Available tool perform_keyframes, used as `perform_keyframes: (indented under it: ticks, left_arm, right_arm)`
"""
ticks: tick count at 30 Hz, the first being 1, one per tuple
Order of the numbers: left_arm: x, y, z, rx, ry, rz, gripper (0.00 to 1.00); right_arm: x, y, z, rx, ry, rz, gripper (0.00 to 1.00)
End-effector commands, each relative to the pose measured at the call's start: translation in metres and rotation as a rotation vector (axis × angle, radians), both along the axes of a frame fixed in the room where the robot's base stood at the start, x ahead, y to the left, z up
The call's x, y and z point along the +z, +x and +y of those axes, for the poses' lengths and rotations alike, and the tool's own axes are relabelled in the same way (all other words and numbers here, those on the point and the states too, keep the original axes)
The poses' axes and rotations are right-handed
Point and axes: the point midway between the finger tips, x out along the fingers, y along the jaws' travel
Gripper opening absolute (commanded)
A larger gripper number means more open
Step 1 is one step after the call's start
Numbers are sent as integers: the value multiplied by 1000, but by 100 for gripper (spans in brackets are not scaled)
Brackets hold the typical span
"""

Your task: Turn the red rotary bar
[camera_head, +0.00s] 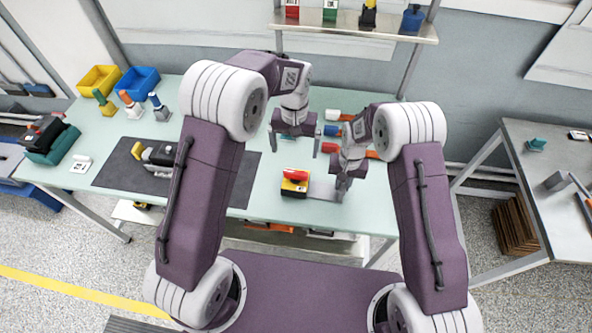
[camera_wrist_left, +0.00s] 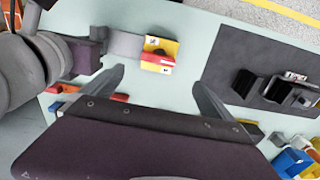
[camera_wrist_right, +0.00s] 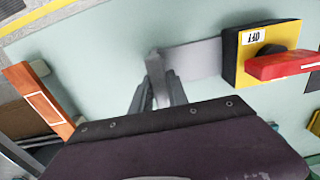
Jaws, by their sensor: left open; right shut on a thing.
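The red rotary bar (camera_head: 296,174) sits on top of a yellow-and-black switch box (camera_head: 294,188) near the front edge of the table. Both also show in the right wrist view, the bar (camera_wrist_right: 283,66) at the right and the box (camera_wrist_right: 243,70) with a white label. A flat grey plate (camera_wrist_right: 195,58) extends from the box's side. My right gripper (camera_wrist_right: 159,80) is shut on the outer end of this plate. My left gripper (camera_wrist_left: 158,85) is open and empty, above the table behind the box. In the left wrist view the red bar (camera_wrist_left: 157,61) lies between and beyond its fingertips, apart from them.
A dark mat (camera_head: 122,170) with a grey-and-black device lies left of the box. Several red, blue and white handled items lie behind, near my right arm. Yellow (camera_head: 100,80) and blue (camera_head: 138,80) bins stand at the back left. The pale green table between mat and box is clear.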

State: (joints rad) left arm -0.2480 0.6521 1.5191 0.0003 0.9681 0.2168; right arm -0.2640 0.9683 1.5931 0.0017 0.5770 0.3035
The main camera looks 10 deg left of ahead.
Motion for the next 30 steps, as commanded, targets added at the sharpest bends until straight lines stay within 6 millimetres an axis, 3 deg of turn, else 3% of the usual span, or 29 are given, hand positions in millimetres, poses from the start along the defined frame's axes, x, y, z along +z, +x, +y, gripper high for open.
perform_keyframes:
  ticks: [5, 8, 15, 21, 30]
  left_arm:
    - [-5, -2, -4, -10, 1, 5, 98]
    - [-19, -3, -3, -10, 1, 8, 98]
    - [-77, -3, -3, -9, 1, 7, 98]
    - [-111, -2, -3, -9, 1, 3, 98]
    - [-122, -1, -3, -9, 0, 0, 98]
  right_arm:
    - [-1, -1, 0, 1, -1, 2, 0]
    - [-1, -1, 0, 1, -1, 2, 0]
    - [0, -1, 0, 1, -1, 2, 0]
    - [0, -1, 0, 1, -1, 2, 0]
    - [0, 0, 0, 0, 0, 1, 0]
